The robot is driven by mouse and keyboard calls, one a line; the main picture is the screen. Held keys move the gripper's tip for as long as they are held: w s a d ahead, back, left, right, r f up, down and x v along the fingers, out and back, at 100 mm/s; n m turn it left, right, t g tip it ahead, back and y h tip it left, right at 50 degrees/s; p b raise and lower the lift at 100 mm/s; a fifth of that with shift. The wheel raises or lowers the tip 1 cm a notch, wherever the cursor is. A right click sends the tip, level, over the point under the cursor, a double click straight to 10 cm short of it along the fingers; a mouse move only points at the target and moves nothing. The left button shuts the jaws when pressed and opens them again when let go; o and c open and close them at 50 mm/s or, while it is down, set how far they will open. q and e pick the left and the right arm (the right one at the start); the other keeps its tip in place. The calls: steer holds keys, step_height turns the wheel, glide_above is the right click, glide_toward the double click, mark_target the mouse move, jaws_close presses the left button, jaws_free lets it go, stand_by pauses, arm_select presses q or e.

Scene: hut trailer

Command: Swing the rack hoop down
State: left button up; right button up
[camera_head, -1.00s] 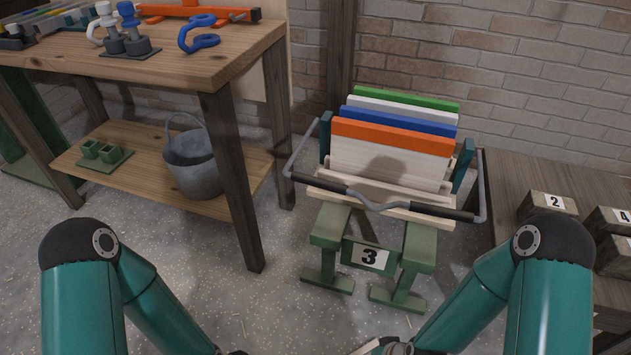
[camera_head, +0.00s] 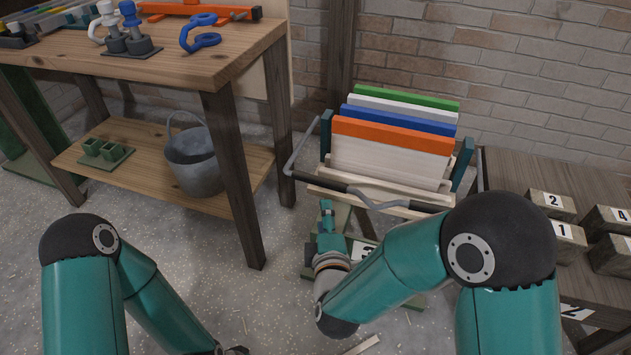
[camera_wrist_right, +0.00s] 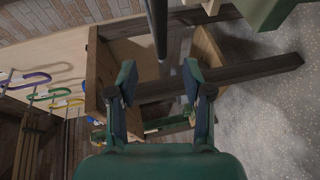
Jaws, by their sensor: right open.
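The rack (camera_head: 465,150) holds upright boards with green, white, blue and orange top edges. Its grey hoop (camera_head: 362,200) has side arms and a front bar with black grips, running across the rack's front. My right gripper (camera_head: 326,208) is open, just below the left part of the hoop's front bar; my forearm hides the bar's right end. In the right wrist view my open right gripper (camera_wrist_right: 158,82) shows its two fingers apart, and a dark bar, seemingly the hoop (camera_wrist_right: 156,25), comes down ahead of the gap.
A wooden workbench (camera_head: 225,62) stands at the left, with a metal bucket (camera_head: 192,165) on its lower shelf. Numbered blocks (camera_head: 550,203) sit on a low bench at the right. My right arm covers most of the rack's green stand. The floor between workbench and rack is clear.

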mark_target(321, 185)
steer(key=w+f+b, duration=0.1)
steer(key=w, duration=0.3)
steer(key=w+b, duration=0.1)
steer(key=w, duration=0.4)
steer(key=w+a+f+b, duration=0.1)
steer(key=w, duration=0.4)
steer(key=shift+w+f+b, duration=0.25)
steer(key=shift+f+b, duration=0.05)
steer(key=shift+f, duration=0.05)
jaws_close()
